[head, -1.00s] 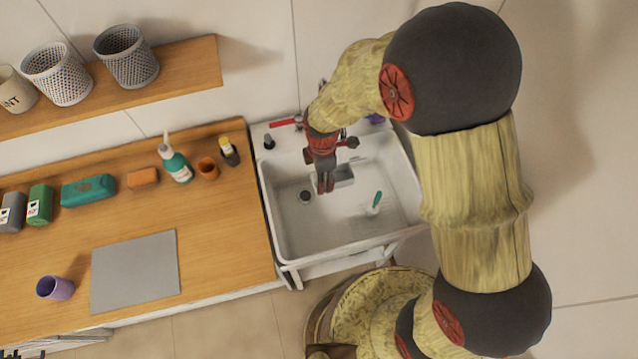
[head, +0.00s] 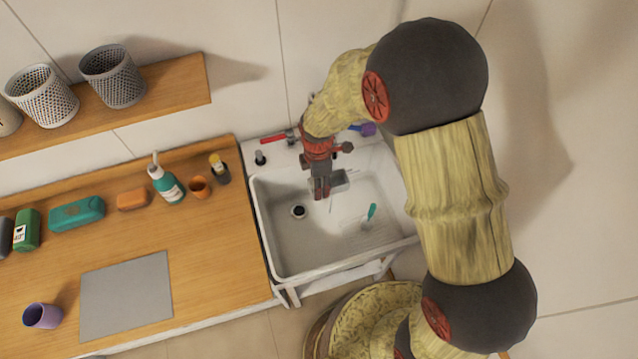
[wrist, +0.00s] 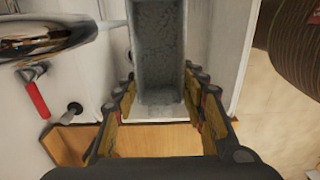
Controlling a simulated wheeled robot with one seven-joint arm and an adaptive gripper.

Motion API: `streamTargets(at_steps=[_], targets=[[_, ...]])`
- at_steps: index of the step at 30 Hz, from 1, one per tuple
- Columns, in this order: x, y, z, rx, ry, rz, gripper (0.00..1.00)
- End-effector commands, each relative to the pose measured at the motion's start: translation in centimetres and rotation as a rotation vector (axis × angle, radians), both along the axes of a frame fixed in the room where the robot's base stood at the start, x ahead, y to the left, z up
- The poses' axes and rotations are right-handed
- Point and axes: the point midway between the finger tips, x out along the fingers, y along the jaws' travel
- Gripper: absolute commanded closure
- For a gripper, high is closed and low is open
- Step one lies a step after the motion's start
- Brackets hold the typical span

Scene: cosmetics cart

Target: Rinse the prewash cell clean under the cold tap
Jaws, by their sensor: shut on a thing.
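The prewash cell, a grey open rectangular trough (wrist: 157,50), fills the middle of the wrist view, its inside mottled grey. My gripper (wrist: 160,108) is shut on it, with a finger along each side. In the head view my gripper (head: 321,192) points down over the white sink (head: 273,240), and the cell (head: 340,180) shows beside the fingers, above the basin. A thin pale line below it may be water; I cannot tell. The chrome tap (wrist: 45,30) is at the upper left of the wrist view. My arm hides most of it in the head view.
A red lever (head: 276,137) and a blue lever (head: 354,128) are at the sink's back. A purple item (head: 368,129) sits by the blue one. A green-handled tool (head: 371,212) lies in the basin. The wooden counter (head: 215,240) adjoins the sink's left side.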

Motion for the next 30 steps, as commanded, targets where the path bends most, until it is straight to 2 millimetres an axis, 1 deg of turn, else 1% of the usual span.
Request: streamTargets(at_steps=[5,21,25,30], targets=[[0.3,-0.1,0.0,0.0,0.0,0.0,0.84],[4.8,-1.4,0.0,0.0,0.0,-0.002,0.84],[5.3,-1.6,0.0,0.0,0.0,0.0,0.84],[5.3,-1.6,0.0,0.0,0.0,0.0,0.84]])
